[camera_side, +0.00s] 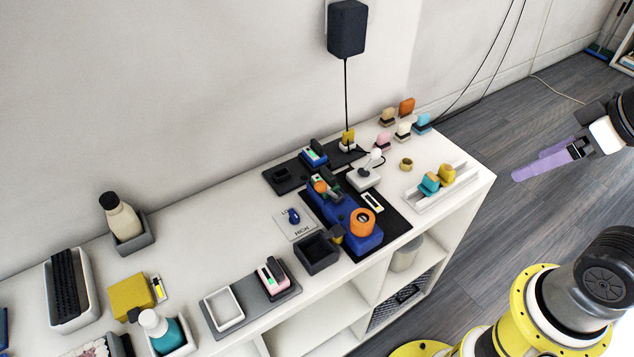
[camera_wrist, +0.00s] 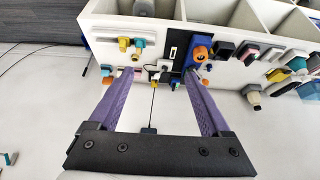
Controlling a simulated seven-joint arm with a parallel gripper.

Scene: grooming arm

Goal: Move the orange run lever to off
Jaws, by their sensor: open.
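A blue machine (camera_side: 335,208) sits on a black mat on the white shelf top. A large orange round part (camera_side: 362,222) is at its near end, and a smaller orange piece (camera_side: 320,186) is at its far end. I cannot tell which is the run lever or its setting. In the wrist view the large orange part (camera_wrist: 201,52) shows near the right fingertip, with the smaller details partly hidden. My gripper (camera_side: 545,164) is open and empty, in the air right of the shelf, well apart from the machine. Its purple fingers (camera_wrist: 160,76) are spread in the wrist view.
A white plug-like part (camera_side: 368,172) stands beside the machine. A dark open box (camera_side: 316,252) and a LOW/HIGH card (camera_side: 297,222) lie near it. Several coloured blocks stand at the right end. A black cable hangs from a dark wall box (camera_side: 347,27).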

